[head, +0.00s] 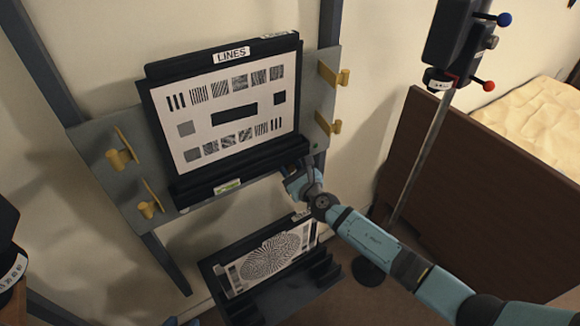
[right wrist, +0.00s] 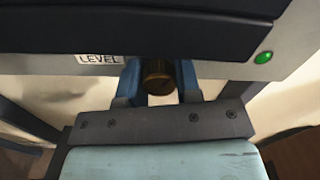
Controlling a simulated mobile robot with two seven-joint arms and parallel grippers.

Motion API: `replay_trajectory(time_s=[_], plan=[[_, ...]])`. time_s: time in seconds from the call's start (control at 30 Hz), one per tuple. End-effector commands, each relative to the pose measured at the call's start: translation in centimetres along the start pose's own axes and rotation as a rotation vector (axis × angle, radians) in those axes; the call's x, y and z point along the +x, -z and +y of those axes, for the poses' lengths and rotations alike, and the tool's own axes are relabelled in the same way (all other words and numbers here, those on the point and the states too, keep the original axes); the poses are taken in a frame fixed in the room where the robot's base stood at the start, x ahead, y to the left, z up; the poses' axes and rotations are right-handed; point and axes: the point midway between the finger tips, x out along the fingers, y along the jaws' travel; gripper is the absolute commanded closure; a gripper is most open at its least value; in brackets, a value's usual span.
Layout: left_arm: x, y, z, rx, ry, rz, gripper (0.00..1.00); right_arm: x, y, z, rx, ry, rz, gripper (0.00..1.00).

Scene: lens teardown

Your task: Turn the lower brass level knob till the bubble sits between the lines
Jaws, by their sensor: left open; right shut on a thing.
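The brass level knob (right wrist: 157,72) sits under the dark ledge, beside the LEVEL label (right wrist: 99,59) in the right wrist view. My right gripper (right wrist: 158,82) has a blue finger on each side of the knob and is shut on it. In the head view my right gripper (head: 299,183) is at the lower right corner of the chart stand, and its fingers hide the knob. The small yellow-green level vial (head: 228,186) is on the lower ledge; its bubble and lines are too small to read.
The LINES chart (head: 222,113) hangs on a grey panel with brass clamps (head: 330,76) on both sides. A green light (right wrist: 263,58) is lit right of the knob. A second chart (head: 275,255) stands below my right arm. A pole stand (head: 420,155) is at right.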

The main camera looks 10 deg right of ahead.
Motion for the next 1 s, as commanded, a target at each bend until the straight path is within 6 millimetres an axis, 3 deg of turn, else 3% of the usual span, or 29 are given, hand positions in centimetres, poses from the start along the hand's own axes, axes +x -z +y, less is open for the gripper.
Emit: replay_trajectory(time_s=[0.7,0.73,0.8,0.83,1.0], plan=[[-0.1,0.34,-0.01,-0.005,0.001,0.002,0.57,-0.06,0.14,-0.01,-0.091,-0.001,0.002,0.92],[-0.1,0.34,-0.01,-0.005,0.001,0.002,0.57,-0.06,0.14,-0.01,-0.091,-0.001,0.002,0.64],[-0.1,0.35,-0.02,-0.005,0.001,0.002,0.57,-0.05,0.13,-0.02,-0.09,0.0,0.002,0.48],[-0.1,0.35,-0.02,-0.005,0.001,0.002,0.57,-0.05,0.12,-0.02,-0.09,0.0,0.002,0.43],[-0.1,0.35,-0.02,-0.004,0.002,0.002,0.57,-0.03,0.07,-0.02,-0.09,0.0,0.001,0.43]])
